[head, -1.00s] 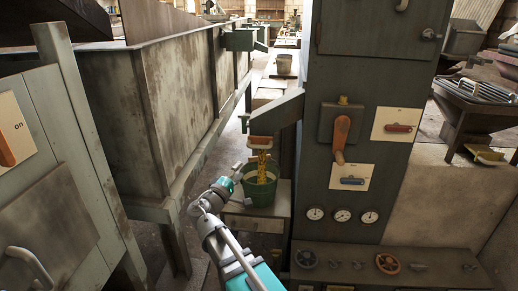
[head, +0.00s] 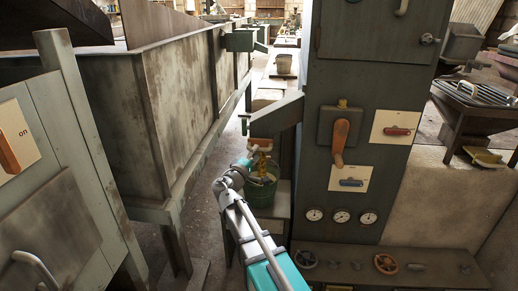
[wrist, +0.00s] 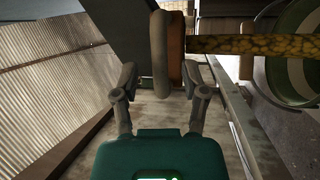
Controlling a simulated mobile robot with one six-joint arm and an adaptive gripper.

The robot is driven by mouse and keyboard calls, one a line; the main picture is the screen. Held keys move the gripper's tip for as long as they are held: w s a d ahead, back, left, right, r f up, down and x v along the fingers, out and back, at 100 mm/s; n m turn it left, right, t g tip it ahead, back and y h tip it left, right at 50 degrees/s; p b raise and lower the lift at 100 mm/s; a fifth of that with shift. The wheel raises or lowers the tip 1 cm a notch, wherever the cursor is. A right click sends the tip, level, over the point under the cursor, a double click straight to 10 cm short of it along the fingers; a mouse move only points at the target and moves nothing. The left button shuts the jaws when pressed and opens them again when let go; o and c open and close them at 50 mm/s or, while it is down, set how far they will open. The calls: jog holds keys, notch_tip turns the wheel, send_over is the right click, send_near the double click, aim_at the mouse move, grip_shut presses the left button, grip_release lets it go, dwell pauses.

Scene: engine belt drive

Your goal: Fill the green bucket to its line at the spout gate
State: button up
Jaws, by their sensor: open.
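The green bucket (head: 262,193) stands upright on a small grey stand below the spout (head: 277,117). A yellow, grainy stream (wrist: 260,45) falls from the brown spout gate (wrist: 176,50) toward the bucket, whose open mouth (wrist: 284,72) shows at the right of the wrist view. A pale band shows inside it, but I cannot tell the fill level. My gripper (wrist: 159,72) is open at the gate, its fingers either side of the end of a grey loop handle (wrist: 159,45). In the head view my gripper (head: 247,160) hides part of the bucket and stream.
A dark machine cabinet with an orange lever (head: 340,137) and gauges stands right of the spout. A large metal hopper (head: 160,105) fills the left side. An orange switch marked "on" (head: 10,152) is at far left. A narrow floor aisle (head: 205,215) lies between.

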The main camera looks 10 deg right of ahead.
aim_at(260, 145)
jog(key=shift+x, duration=1.45)
grip_shut()
